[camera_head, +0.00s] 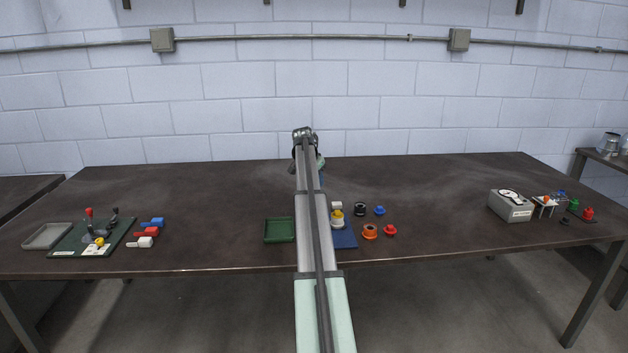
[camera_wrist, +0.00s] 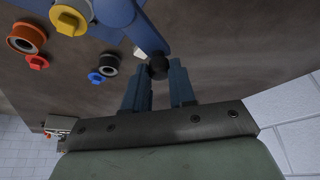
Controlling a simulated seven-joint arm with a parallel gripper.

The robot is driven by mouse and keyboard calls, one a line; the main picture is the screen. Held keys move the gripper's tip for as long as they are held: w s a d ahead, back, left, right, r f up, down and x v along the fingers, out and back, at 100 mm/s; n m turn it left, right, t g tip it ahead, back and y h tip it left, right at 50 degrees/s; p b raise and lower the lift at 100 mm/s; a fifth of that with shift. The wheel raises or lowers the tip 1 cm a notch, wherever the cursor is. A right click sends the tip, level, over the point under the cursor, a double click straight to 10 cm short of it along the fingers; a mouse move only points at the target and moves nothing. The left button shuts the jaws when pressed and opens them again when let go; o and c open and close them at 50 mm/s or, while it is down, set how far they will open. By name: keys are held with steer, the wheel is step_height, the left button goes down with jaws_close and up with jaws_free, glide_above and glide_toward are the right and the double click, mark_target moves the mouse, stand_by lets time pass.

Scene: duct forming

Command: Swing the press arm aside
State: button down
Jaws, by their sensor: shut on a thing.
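In the wrist view the press arm (camera_wrist: 123,18) is a blue bar that runs from the top down to a round black knob (camera_wrist: 158,67) at its end. The two dark fingers of my gripper (camera_wrist: 159,76) are shut around this knob, one on each side. In the head view my own arm covers the press arm and most of the blue base plate (camera_head: 345,238). A yellow and white piece (camera_head: 336,219) stands on that plate beside my arm.
A green tray (camera_head: 279,239) lies left of my arm. Right of the plate are an orange ring (camera_head: 370,232), a red cap (camera_head: 390,230), a black ring (camera_head: 360,209) and a blue cap (camera_head: 379,210). Other stations stand far left and right. The table's back is clear.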

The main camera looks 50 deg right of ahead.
steer(key=shift+s+d+m, duration=0.1)
steer(key=shift+s+m, duration=0.05)
steer(key=shift+m, duration=0.15)
steer(key=c, duration=0.9)
jaws_free()
steer(key=shift+c, duration=0.2)
steer(key=v, duration=1.4)
steer(key=shift+w+f, duration=0.1)
steer(key=shift+w, duration=0.1)
